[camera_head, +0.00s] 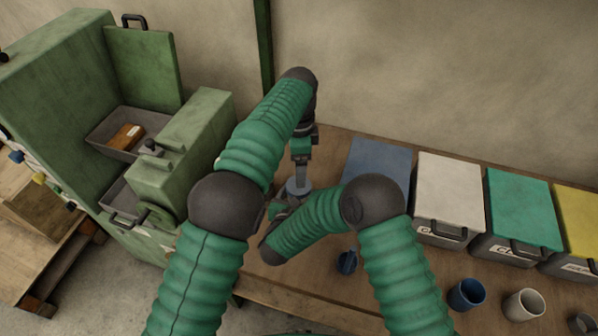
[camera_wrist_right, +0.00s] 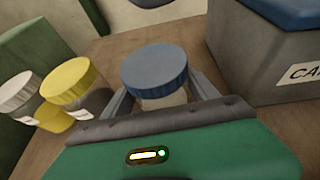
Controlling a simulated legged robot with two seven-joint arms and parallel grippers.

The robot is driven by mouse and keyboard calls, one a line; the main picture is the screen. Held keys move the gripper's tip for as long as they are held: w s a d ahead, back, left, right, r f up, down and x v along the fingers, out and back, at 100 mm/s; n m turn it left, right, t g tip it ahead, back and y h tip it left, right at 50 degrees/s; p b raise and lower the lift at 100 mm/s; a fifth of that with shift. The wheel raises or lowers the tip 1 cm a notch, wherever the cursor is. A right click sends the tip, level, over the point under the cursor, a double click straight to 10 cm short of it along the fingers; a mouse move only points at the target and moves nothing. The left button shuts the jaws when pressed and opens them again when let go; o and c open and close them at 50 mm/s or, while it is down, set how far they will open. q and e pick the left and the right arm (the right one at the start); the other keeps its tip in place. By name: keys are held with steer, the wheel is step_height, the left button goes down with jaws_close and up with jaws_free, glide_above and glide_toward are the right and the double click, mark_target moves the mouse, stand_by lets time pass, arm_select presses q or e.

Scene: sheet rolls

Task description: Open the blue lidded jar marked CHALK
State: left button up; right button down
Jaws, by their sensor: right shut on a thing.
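The jar has a ribbed blue lid (camera_wrist_right: 155,70) and a pale body (camera_wrist_right: 165,100), and stands upright. Its lid also shows in the head view (camera_head: 298,187). No CHALK label shows on it in either view. My right gripper (camera_head: 281,212) comes at the jar from the side. In the right wrist view its two fingers are on either side of the body, below the lid, shut on the jar. My left gripper (camera_head: 300,170) points down just above the lid. Its fingers are seen too narrowly to tell their opening, and none show on the lid in the wrist view.
A yellow-lidded jar (camera_wrist_right: 72,83) and a white-lidded jar (camera_wrist_right: 18,92) stand left of the gripper. A grey bin with a blue lid (camera_head: 378,165) is close on the right, beside white-, green- and yellow-lidded bins. Several cups stand in front. A green machine (camera_head: 200,140) stands left.

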mark_target(299, 197)
arm_select(q)
step_height(299, 197, down, 8)
steer(key=c, duration=1.5)
steer(key=shift+o, duration=0.2)
steer(key=n, duration=0.3)
steer(key=shift+r, duration=0.1)
steer(key=o, duration=1.5)
steer(key=shift+o, duration=0.3)
